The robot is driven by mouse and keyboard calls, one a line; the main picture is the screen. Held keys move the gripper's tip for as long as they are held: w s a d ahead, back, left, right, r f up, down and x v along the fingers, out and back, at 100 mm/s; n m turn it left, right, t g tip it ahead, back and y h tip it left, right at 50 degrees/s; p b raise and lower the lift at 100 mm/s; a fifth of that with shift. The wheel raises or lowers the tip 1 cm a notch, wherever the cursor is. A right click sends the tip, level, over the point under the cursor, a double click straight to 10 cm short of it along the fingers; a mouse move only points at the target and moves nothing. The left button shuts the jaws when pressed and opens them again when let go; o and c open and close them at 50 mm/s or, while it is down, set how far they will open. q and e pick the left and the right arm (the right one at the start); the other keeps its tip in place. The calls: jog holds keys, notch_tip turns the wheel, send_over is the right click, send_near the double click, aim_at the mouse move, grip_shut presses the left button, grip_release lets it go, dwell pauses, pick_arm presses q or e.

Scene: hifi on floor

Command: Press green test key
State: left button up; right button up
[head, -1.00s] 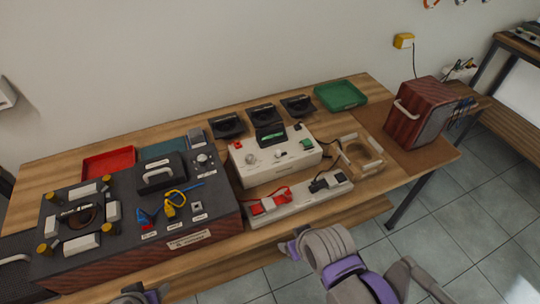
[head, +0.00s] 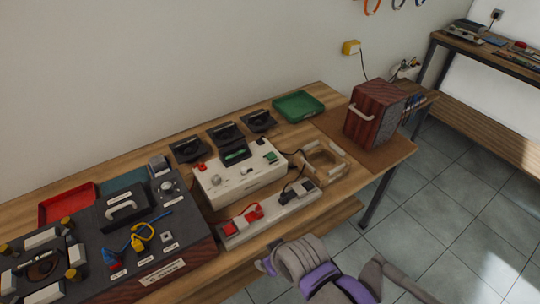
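A white test box (head: 240,182) stands on the wooden bench in the head view. A small green key (head: 271,157) sits at the right of its top, and a small red part (head: 201,167) at its left. A lit green display (head: 236,154) is at its back edge. My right arm enters from the bottom, in front of the bench. Its gripper (head: 266,264) is near the bench's front edge, well apart from the green key; its fingers are not clear. My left gripper is out of view.
A power strip (head: 285,205) with red and black plugs lies in front of the box. A dark hi-fi unit (head: 120,245) stands left, a wooden frame (head: 325,160) and speaker (head: 375,114) right. Black stands (head: 225,136) and a green tray (head: 298,106) are behind.

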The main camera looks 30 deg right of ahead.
grip_shut()
dwell(1.6)
